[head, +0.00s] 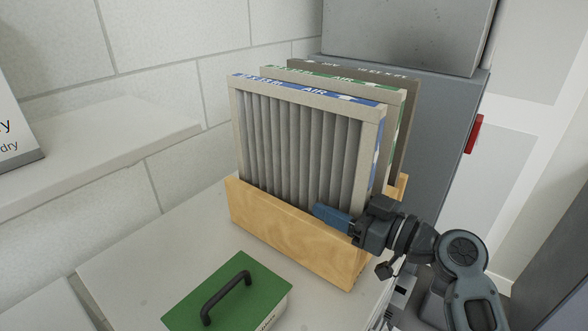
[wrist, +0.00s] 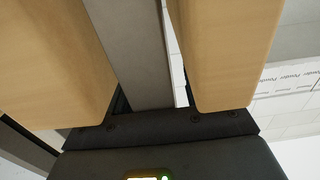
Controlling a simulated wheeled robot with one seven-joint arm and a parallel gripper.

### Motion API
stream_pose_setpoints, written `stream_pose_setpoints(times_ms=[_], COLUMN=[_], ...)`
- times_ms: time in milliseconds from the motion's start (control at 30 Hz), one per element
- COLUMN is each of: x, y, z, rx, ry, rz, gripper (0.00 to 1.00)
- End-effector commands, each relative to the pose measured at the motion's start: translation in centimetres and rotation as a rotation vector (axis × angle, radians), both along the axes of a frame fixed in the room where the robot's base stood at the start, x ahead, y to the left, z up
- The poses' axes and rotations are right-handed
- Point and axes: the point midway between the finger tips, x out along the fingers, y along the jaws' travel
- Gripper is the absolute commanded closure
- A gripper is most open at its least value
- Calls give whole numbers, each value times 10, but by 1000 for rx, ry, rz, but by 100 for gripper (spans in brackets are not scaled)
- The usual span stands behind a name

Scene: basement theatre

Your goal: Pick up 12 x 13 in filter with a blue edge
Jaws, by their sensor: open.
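The filter with a blue edge (head: 300,140) stands upright and slightly tilted at the front of a wooden rack (head: 285,232) in the head view. It has a tan frame, grey pleats and a blue printed band on top. My gripper (head: 334,215) is open at the filter's lower right corner, by the rack's right end. One blue finger shows in front; the other is hidden. In the wrist view a grey strip (wrist: 140,60), apparently a filter frame edge, runs between two large tan wood-coloured pieces. I cannot tell whether a finger touches the filter.
A green-edged filter (head: 397,110) and a brown-framed filter (head: 411,118) stand close behind. A green box with a dark handle (head: 228,295) sits in front of the rack. A grey cabinet (head: 445,125) stands behind; a ledge (head: 90,150) is at left.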

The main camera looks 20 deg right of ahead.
Motion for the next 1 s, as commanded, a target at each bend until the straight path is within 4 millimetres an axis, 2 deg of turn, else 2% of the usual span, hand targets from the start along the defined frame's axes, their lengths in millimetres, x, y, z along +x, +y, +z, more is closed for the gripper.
stream_pose_setpoints(times_ms=[67, 600, 1000], x=[0, 0, 0], y=[0, 0, 0], z=[0, 0, 4], rx=[0, 0, 0], ry=[0, 0, -2], rz=[0, 0, 0], gripper=[49, 100, 100])
